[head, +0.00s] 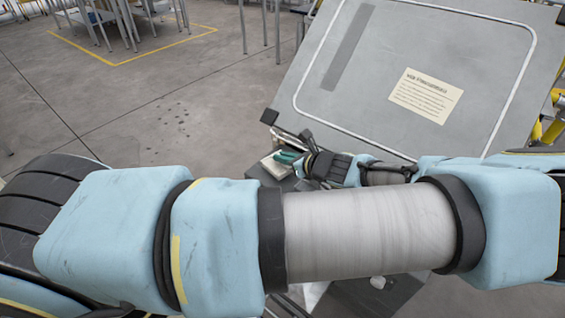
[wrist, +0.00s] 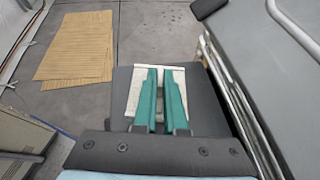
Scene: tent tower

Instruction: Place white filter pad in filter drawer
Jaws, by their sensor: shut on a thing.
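My gripper (wrist: 160,72) has two green fingers, close together with a narrow gap, and is shut on the white filter pad (wrist: 135,92). The pad shows as a pale, roughly square sheet behind and to both sides of the fingers. In the head view the pad (head: 276,167) shows at the left of my gripper (head: 283,158), partly covered by it. A dark grey flat surface (wrist: 122,80) lies beneath the pad. I cannot tell whether the pad touches it. I cannot make out the filter drawer for certain in either view.
A large tilted grey panel (head: 450,60) with a cream label (head: 426,96) stands at right, close beside my gripper. Metal rails (wrist: 225,85) run along its edge. Corrugated tan sheets (wrist: 78,50) lie on the floor at left. Open concrete floor (head: 140,110) spreads left of the panel.

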